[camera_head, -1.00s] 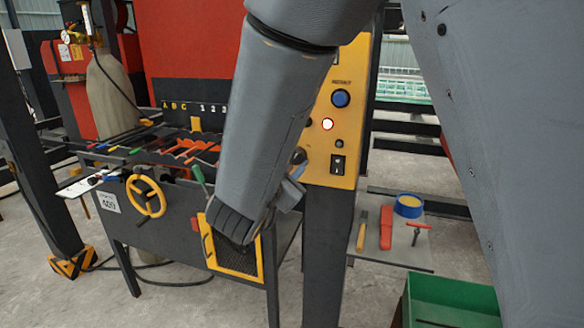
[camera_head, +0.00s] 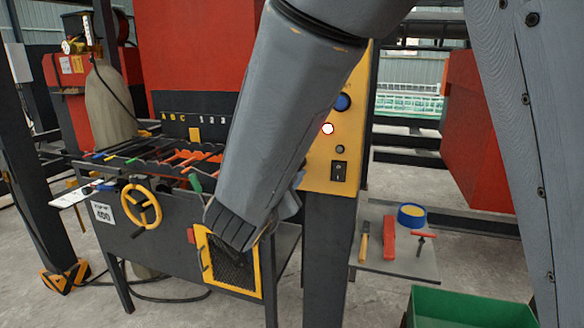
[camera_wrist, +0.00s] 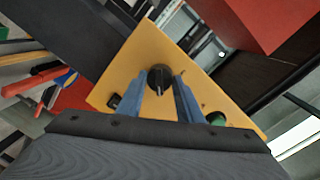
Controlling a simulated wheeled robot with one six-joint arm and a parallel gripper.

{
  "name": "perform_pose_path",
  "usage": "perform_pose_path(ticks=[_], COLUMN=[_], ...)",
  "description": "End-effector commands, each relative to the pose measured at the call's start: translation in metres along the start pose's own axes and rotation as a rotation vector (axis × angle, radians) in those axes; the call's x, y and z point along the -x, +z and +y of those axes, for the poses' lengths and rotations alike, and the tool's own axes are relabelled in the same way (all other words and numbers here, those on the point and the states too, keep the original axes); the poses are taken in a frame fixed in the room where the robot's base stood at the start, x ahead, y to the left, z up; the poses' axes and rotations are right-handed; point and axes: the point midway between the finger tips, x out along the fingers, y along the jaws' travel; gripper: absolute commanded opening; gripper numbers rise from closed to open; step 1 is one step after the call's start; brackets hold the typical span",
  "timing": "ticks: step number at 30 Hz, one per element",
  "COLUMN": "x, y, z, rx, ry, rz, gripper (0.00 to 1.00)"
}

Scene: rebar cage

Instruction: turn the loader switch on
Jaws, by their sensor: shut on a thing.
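The black rotary switch (camera_wrist: 160,78) sits on the yellow control panel (camera_wrist: 128,80) in the wrist view. Its pale pointer mark faces the bottom of the picture. My gripper (camera_wrist: 161,88) has its two grey-blue fingers on either side of the switch and is shut on it. In the head view, my forearm hides the gripper's fingertips and the switch; the right part of the yellow panel (camera_head: 322,178) shows beside it. I cannot read a label for the switch.
The panel also carries a blue button (camera_head: 342,102), a lit red-white lamp (camera_head: 328,129) and a black rocker switch (camera_head: 339,171). A yellow handwheel (camera_head: 141,206) is on the left. A tool shelf (camera_head: 400,262) and a green bin (camera_head: 465,308) stand lower right.

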Motion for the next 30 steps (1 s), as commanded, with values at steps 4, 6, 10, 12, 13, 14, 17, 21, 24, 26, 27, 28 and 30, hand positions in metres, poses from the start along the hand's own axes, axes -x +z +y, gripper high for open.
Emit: perform_pose_path(ticks=[4, 6, 10, 12, 13, 14, 17, 21, 24, 26, 27, 28, 30], x=[0.0, 0.0, 0.0, 0.0, 0.0, 0.0, 0.001, 0.014, 0.031, 0.041, 0.048, 0.052, 0.062], y=[0.0, 0.0, 0.0, 0.0, 0.0, 0.0, 0.0, 0.001, 0.001, 0.001, 0.001, 0.001, 0.001], z=[0.001, 0.001, 0.0, 0.0, 0.0, 0.0, 0.0, 0.0, 0.0, 0.0, -0.001, 0.0, 0.0], rx=[-0.001, 0.0, 0.0, 0.0, 0.0, 0.0, 0.001, 0.0, 0.0, -0.001, -0.001, -0.001, 0.0], ry=[0.001, 0.001, 0.001, 0.001, 0.001, 0.001, 0.0, -0.002, -0.002, -0.003, -0.003, -0.003, -0.001], rz=[0.001, 0.001, 0.001, 0.0, 0.0, 0.0, 0.0, -0.002, -0.003, -0.004, -0.003, -0.003, -0.003], gripper=[0.1, 0.45, 0.51, 0.51, 0.51, 0.51, 0.51, 0.51, 0.51, 0.51, 0.51, 0.51, 0.51])
